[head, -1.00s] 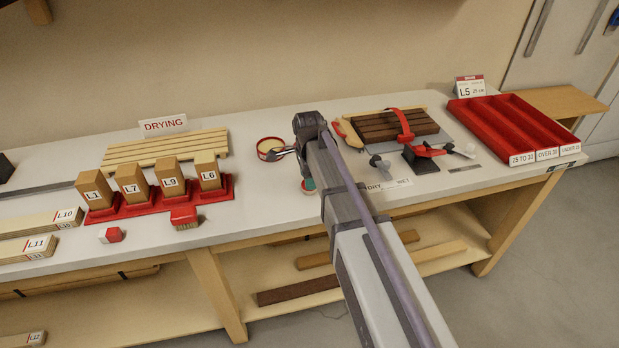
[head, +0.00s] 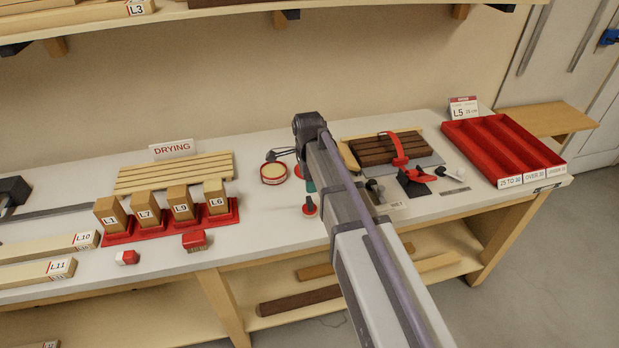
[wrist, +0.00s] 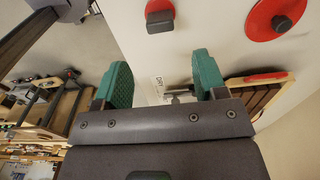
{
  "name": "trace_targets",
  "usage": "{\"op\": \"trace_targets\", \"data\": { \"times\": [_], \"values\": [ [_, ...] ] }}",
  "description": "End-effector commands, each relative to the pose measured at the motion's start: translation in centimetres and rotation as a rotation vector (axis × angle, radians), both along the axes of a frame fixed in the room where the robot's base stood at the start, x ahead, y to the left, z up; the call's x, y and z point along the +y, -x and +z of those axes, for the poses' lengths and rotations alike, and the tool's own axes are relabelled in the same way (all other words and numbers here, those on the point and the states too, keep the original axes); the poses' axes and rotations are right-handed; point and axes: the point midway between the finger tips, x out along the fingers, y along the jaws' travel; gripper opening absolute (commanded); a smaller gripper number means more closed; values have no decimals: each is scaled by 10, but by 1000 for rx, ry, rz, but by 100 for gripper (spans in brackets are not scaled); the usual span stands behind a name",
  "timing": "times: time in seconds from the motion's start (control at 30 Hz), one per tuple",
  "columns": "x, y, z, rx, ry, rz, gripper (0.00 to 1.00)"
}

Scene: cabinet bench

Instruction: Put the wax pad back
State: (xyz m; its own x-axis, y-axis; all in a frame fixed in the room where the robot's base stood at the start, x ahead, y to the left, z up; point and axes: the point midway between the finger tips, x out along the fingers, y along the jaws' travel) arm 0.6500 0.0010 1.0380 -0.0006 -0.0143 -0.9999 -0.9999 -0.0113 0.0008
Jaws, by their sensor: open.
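A small red pad-like piece (head: 309,208) lies on the bench just below my gripper; it may be the wax pad. In the wrist view a red piece with a dark grey block on it (wrist: 160,17) sits at the top, beyond the fingertips. A round red tin with a cream inside (head: 273,174) stands left of my gripper in the head view. My gripper (wrist: 160,82) is open and empty, its green fingers apart. In the head view my gripper (head: 310,187) is mostly hidden by my arm.
A red round piece with a dark knob (wrist: 282,18) lies top right in the wrist view. Red block stands (head: 170,226) are at left, a slatted brown rack (head: 380,150) and red clamp (head: 400,150) at right, a red divided tray (head: 480,135) far right.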

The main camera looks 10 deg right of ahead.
Motion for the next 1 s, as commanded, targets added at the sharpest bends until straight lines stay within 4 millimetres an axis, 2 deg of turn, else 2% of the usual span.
{"op": "trace_targets", "data": {
  "times": [0.03, 0.07, 0.27, 0.37, 0.47, 0.5, 0.6, 0.7, 0.8, 1.0],
  "values": [
    [0, 0, 19, 0, 0, 0, 65],
    [0, 0, 21, 0, 0, 0, 65],
    [0, 3, 21, 0, 0, 14, 65],
    [0, 28, 21, 2, -1, 170, 65],
    [-1, 79, 21, 7, -4, 522, 65],
    [-1, 101, 21, 8, -6, 694, 65],
    [-2, 151, 21, 11, -9, 1103, 65],
    [-2, 183, 21, 12, -10, 1401, 65],
    [-2, 194, 21, 12, -11, 1541, 65],
    [-2, 193, 21, 12, -11, 1562, 65]
  ]
}}
